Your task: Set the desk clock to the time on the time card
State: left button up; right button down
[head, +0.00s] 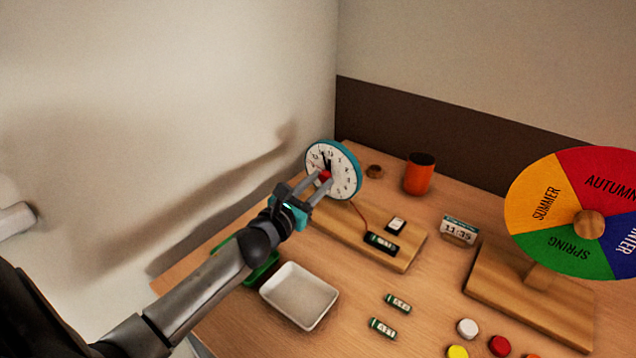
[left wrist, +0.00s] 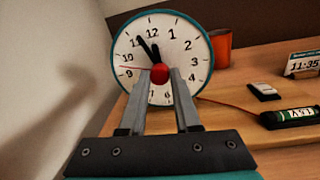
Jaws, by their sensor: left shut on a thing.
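The desk clock (head: 346,188) has a white face and teal rim and stands on a wooden base (head: 348,231). In the left wrist view the clock (left wrist: 192,72) shows two black hands close together, pointing near 11 and 12, and a thin red hand near 9. My left gripper (head: 319,183) reaches the clock's front, its fingers shut on the red knob (left wrist: 159,74) at the centre. The fingers hide the lower dial. The time card (head: 459,230) reads 11:35 and stands right of the base; it also shows in the left wrist view (left wrist: 303,63). My right gripper is out of view.
A battery (head: 381,243) and a small switch (head: 396,226) sit on the clock base. An orange cup (head: 419,175) stands behind. A white tray (head: 299,296), loose batteries (head: 398,303), coloured discs (head: 499,345) and a season wheel (head: 557,215) occupy the desk. A wall is close left.

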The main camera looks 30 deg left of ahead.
pick_arm(q)
grip_shut()
